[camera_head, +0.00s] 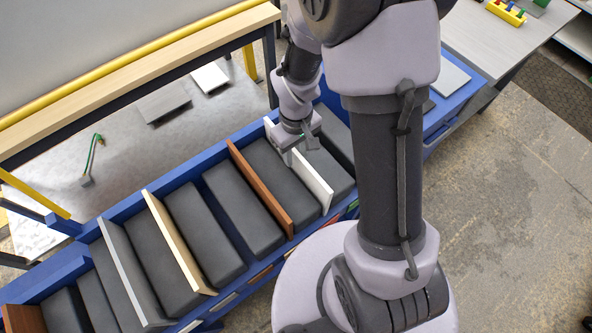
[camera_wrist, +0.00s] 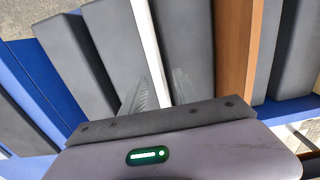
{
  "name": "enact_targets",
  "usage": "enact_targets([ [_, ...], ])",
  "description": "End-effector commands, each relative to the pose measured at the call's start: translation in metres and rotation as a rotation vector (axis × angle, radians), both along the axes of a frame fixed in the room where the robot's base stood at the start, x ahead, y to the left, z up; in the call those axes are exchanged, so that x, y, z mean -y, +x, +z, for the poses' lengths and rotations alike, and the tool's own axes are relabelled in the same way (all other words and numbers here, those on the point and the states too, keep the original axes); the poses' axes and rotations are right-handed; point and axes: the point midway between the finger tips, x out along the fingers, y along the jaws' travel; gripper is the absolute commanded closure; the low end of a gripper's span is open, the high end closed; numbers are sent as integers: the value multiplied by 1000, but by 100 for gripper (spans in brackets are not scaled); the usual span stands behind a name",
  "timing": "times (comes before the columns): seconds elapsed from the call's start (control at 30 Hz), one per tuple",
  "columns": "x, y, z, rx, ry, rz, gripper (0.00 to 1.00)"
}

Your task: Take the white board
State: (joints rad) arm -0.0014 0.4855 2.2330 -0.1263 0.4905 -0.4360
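The white board (camera_head: 315,182) stands upright on edge between dark grey padded blocks in a blue rack. In the wrist view, the white board (camera_wrist: 149,42) runs down between my two fingers. My gripper (camera_head: 299,153) is over the far part of the board, fingers pointing down. In the wrist view, my gripper (camera_wrist: 162,92) is open with one finger on each side of the board. A gap shows between the fingers, and I cannot tell how deep the fingertips reach or whether either touches the board. My gripper hides part of the board's far end.
The blue rack (camera_head: 190,172) also holds a brown board (camera_head: 262,190), a light wood board (camera_head: 178,240) and a grey board (camera_head: 128,270), all upright between dark blocks. A wooden ledge (camera_head: 140,75) with a yellow rail runs behind. A grey table (camera_head: 490,40) stands at right.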

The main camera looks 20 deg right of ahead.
Motion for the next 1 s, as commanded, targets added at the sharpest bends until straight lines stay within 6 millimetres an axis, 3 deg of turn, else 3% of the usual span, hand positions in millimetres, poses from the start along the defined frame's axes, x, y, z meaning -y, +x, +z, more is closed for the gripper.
enact_targets([
  [0.17,0,0,-2,1,0,-1,64],
  [0.37,0,0,-2,1,0,-1,99],
  [1.0,0,0,-2,1,0,0,100],
])
